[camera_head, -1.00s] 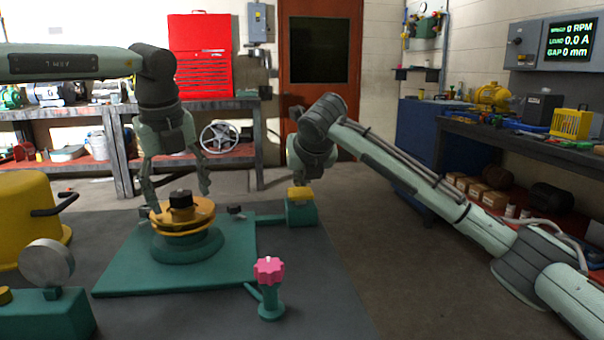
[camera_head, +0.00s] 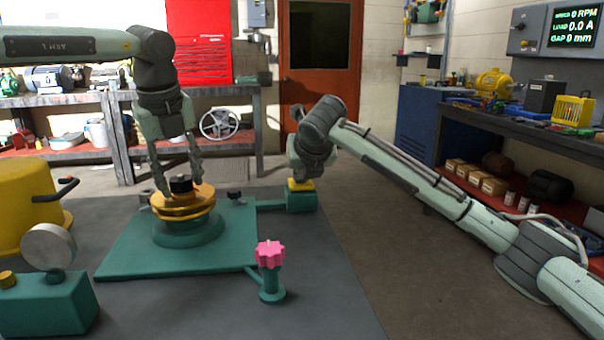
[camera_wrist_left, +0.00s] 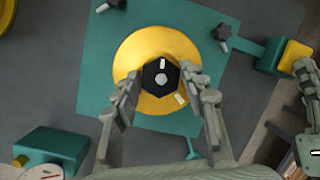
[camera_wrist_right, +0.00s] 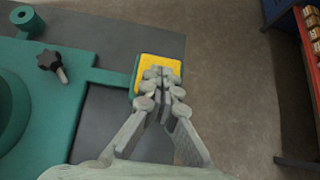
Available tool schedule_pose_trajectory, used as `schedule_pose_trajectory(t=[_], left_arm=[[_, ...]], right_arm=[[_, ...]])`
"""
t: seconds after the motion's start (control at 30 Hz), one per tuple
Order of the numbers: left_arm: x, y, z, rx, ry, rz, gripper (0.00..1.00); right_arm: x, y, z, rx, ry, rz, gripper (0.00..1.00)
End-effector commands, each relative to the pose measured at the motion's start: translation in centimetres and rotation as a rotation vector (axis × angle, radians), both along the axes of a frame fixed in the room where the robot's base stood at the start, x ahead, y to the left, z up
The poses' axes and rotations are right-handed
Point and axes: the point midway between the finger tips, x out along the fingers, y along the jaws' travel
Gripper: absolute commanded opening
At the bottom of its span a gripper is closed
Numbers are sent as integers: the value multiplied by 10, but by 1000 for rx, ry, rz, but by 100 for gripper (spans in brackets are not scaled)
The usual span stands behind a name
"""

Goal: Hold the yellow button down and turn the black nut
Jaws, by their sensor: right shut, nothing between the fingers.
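The black nut (camera_head: 181,184) sits on top of a round golden-yellow hub (camera_head: 184,203) on a green base plate. My left gripper (camera_wrist_left: 160,76) points down over it with one finger on each side; the fingers are open, with a narrow gap to the nut in the left wrist view. The yellow button (camera_head: 300,185) is on a green block at the plate's right side. My right gripper (camera_wrist_right: 162,74) is shut and empty, its fingertips over the button. They appear to touch it; how far it is pressed cannot be told.
A pink star knob (camera_head: 269,254) on a green post stands at the front right of the plate. A gauge (camera_head: 48,247) on a green block and a yellow pot-like housing (camera_head: 28,197) are at the left. The wall display (camera_head: 573,27) reads 0 RPM, 0.0 A, 0 mm.

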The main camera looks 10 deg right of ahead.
Motion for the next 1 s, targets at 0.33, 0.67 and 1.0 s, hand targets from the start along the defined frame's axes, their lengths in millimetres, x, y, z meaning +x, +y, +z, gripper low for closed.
schedule_pose_trajectory(t=[0.33, 0.67, 1.0], left_arm=[[1, -1, -1, 3, 2, 186, 21], [3, -4, -2, 5, 1, 840, 21], [4, -4, -3, 3, 3, 1307, 21]], right_arm=[[-1, 0, -5, -3, 10, -1, 0], [-1, 0, -5, -3, 11, -1, 0], [-1, -1, -6, -3, 11, -1, 0]])
